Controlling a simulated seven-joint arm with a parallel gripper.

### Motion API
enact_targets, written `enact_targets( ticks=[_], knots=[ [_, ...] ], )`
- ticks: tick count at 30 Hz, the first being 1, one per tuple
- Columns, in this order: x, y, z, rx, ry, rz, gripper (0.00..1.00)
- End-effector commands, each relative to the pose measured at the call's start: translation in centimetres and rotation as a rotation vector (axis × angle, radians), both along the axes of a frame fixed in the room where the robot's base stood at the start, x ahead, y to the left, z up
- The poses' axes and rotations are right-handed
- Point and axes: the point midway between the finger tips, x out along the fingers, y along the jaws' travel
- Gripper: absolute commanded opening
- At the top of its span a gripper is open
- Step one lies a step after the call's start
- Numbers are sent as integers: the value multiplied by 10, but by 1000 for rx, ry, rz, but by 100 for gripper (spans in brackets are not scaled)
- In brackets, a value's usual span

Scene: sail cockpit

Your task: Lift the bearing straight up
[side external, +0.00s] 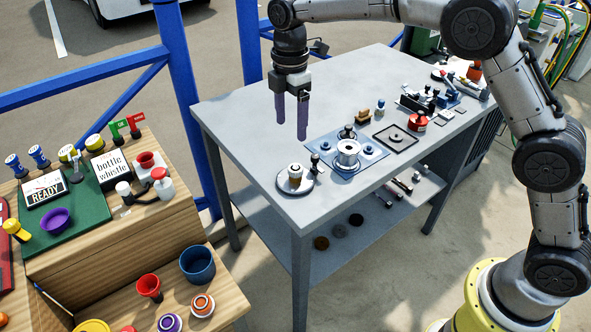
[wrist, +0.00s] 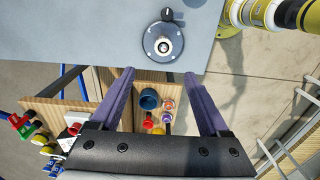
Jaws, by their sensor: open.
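A small pale, metallic round piece, which looks like the bearing (side external: 295,171), sits on a round grey base (side external: 285,186) near the front left corner of the grey table. The bearing also shows in the wrist view (wrist: 163,46), top centre, beyond the fingertips. I cannot tell whether it is fitted over a post. My gripper (side external: 291,128) has two purple fingers pointing down, spread apart with nothing between them. It hangs above and apart from the bearing. In the wrist view the open fingers (wrist: 159,74) frame the lower wooden bench.
A black knob (side external: 315,161) stands close beside the base. A silver spool (side external: 347,150) on a blue plate (side external: 374,152) is to its right, with several small parts beyond. A wooden bench (side external: 85,250) with cups stands left. The table's left back surface (side external: 240,115) is clear.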

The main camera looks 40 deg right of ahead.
Motion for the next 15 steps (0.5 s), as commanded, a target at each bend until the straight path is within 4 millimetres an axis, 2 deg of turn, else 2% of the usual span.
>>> enact_targets(
  ticks=[7,15],
  knots=[
    [-2,-1,-48,-1,4,-2,79],
    [-1,-2,-70,0,1,-2,79]
  ],
)
